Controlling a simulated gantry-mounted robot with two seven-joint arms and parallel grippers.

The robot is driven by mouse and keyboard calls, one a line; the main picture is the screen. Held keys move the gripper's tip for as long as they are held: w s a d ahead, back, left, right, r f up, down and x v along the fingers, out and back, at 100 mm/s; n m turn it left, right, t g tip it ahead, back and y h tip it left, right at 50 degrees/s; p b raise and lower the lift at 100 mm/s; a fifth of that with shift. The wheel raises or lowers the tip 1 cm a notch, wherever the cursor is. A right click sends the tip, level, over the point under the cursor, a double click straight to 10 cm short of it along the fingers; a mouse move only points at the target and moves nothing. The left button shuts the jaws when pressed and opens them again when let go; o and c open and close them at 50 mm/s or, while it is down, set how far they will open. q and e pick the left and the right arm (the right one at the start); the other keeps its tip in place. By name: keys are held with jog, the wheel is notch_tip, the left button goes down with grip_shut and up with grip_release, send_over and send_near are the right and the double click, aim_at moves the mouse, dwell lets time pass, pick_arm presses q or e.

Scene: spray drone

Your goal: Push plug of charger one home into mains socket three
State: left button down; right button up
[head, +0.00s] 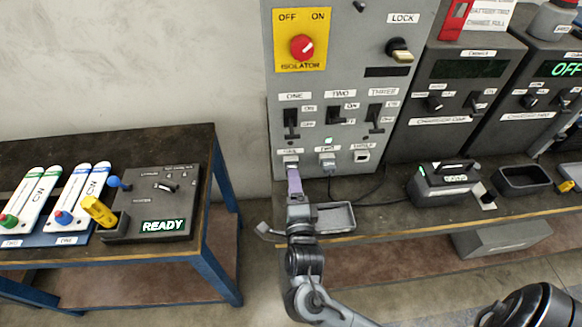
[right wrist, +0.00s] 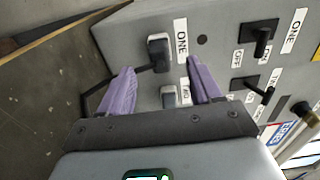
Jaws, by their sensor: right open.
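The grey mains panel (head: 375,80) has a row of three sockets along its bottom. A plug (head: 291,160) sits at the left socket and another plug (head: 327,160) at the middle one. The right socket (head: 362,156), under switch three, looks empty; its label is too small to read surely. My right gripper (head: 293,171) is in front of the left plug. In the right wrist view, its purple fingers (right wrist: 160,82) are apart, with a dark-corded plug (right wrist: 159,54) near label ONE beyond the gap. Contact cannot be told. Charger one (head: 453,90) stands right of the panel.
A grey tray (head: 335,217) lies on the bench below the sockets, close to my right arm. A black battery-like box (head: 445,183) and a dark tray (head: 522,181) are farther right. A side table (head: 190,250) with a READY unit (head: 155,203) stands left, across a gap.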

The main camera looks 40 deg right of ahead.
aim_at(291, 167)
jog(key=x, duration=0.3)
jog(key=shift+w+d+b, duration=0.15)
jog(key=shift+w+b, duration=0.05)
jog(key=shift+b, duration=0.2)
jog(key=shift+w+d, duration=0.3)
jog(key=shift+w, duration=0.1)
dwell(0.4)
jog(key=shift+c, duration=0.3)
grip_shut()
jog(key=shift+s, duration=0.1)
dwell(0.4)
